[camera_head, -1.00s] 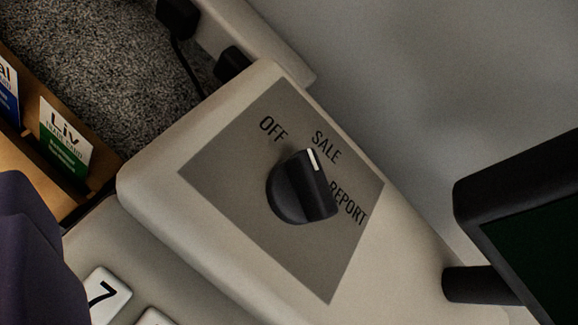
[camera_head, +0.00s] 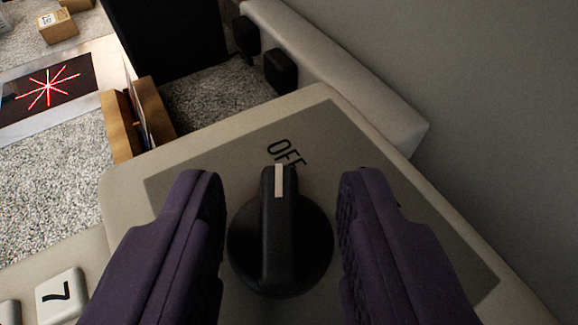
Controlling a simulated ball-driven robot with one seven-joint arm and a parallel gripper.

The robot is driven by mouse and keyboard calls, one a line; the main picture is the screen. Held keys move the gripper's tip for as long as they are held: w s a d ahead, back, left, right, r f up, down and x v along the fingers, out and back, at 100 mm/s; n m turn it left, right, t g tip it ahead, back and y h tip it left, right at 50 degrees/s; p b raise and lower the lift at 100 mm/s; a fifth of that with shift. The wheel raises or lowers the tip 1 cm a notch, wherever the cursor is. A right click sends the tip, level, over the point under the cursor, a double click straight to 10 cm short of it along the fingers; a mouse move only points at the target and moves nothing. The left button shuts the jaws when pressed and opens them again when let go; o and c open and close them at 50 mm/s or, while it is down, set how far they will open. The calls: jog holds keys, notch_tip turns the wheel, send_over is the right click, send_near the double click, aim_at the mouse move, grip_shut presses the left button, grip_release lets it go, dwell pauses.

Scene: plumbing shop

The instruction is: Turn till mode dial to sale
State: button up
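The black mode dial (camera_head: 279,240) stands on the dark grey panel (camera_head: 325,125) of the beige till. Its raised grip runs up the picture, and the white mark at its end points at the word OFF (camera_head: 286,152). My gripper (camera_head: 281,190) is open, with one purple finger on each side of the dial. A gap shows between each finger and the grip, so neither touches it. The right finger covers the part of the panel where SALE and REPORT are printed, so those words cannot be read.
A white key marked 7 (camera_head: 60,295) is at lower left. A wooden card holder (camera_head: 118,128) stands beyond the till's left edge. A grey wall (camera_head: 490,110) is close on the right.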

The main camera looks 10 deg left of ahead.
jog(key=shift+w, duration=0.1)
jog(key=c, duration=0.7)
jog(key=shift+o, duration=0.2)
